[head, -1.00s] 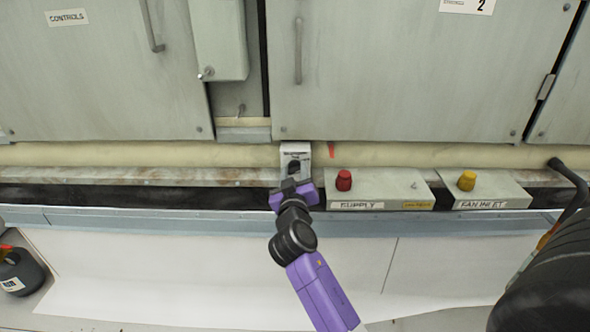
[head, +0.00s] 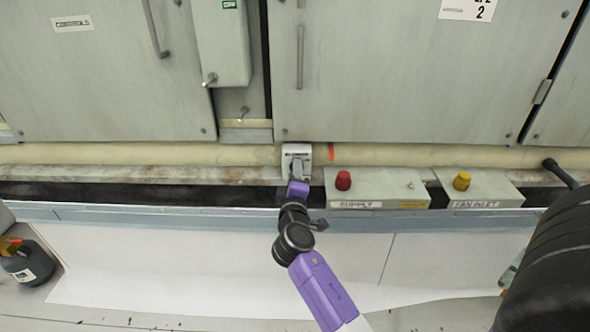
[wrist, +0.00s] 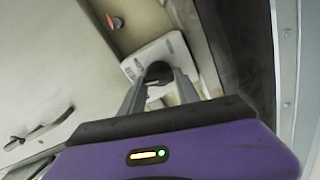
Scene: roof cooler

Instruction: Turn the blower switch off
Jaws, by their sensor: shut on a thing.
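The blower switch is a small white box (head: 291,149) below the cabinet doors in the head view. It also shows in the wrist view (wrist: 171,45), with its black knob (wrist: 158,70) on the front. My gripper (head: 297,170) reaches up to the box, and its fingers cover the knob in the head view. In the wrist view my gripper (wrist: 159,82) has one finger on each side of the knob and is shut on it. The switch's label is too small to read.
A box with a red knob (head: 343,180) and a box with a yellow knob (head: 462,181) stand right of the switch. A beige pipe (head: 120,154) runs behind. A black hose (head: 556,169) is at the right, a dark container (head: 22,264) at the lower left.

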